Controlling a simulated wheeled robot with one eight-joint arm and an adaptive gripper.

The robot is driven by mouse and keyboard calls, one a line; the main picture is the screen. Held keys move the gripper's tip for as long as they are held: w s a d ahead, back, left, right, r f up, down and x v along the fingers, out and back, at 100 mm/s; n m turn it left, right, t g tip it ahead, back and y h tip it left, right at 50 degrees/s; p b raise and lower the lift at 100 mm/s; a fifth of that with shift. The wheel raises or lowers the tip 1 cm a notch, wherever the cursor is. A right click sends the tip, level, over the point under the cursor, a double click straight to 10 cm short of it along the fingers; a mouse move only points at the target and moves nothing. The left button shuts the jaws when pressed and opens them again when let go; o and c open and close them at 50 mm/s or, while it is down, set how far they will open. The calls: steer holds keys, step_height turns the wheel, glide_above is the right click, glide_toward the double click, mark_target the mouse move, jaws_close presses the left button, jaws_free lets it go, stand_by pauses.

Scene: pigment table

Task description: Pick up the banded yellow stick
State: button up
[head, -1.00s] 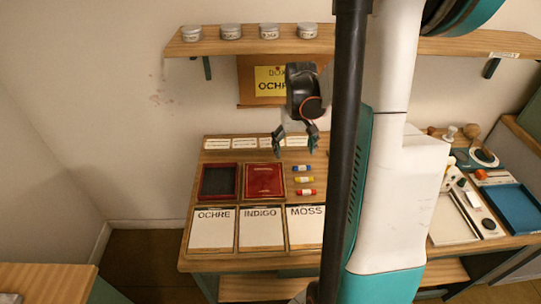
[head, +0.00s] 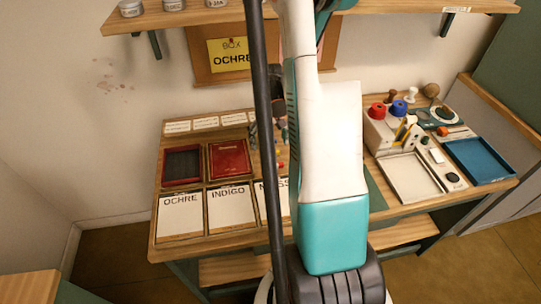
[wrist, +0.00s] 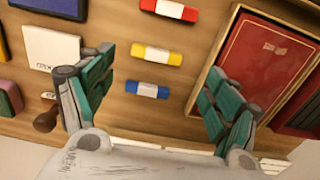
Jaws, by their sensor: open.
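The yellow stick (wrist: 150,53) with its white band lies flat on the wooden table in the wrist view. It lies between a red stick (wrist: 169,10) and a blue stick (wrist: 148,89), both also white-banded. My gripper (wrist: 160,62) is open and empty. Its green fingers stand wide apart, one to each side of the row of sticks, and the yellow stick shows between them without being touched. In the head view my arm and the dark post cover most of the gripper and the sticks; the gripper's height above the table is hard to tell.
A red box (wrist: 262,62) in a wooden tray lies close beside the sticks. A white card block (wrist: 52,48) lies on the other side. In the head view, label cards (head: 180,214) lie in front, and a stamp holder (head: 391,130) and white tray (head: 410,177) stand right.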

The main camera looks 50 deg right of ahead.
mark_target(270, 152)
steer(key=f+b, duration=0.1)
steer(key=f, duration=0.1)
steer(key=f+b, duration=0.1)
steer(key=f, duration=0.2)
steer(key=shift+s+d, duration=0.1)
steer(key=shift+s, duration=0.1)
steer(key=c, duration=0.9)
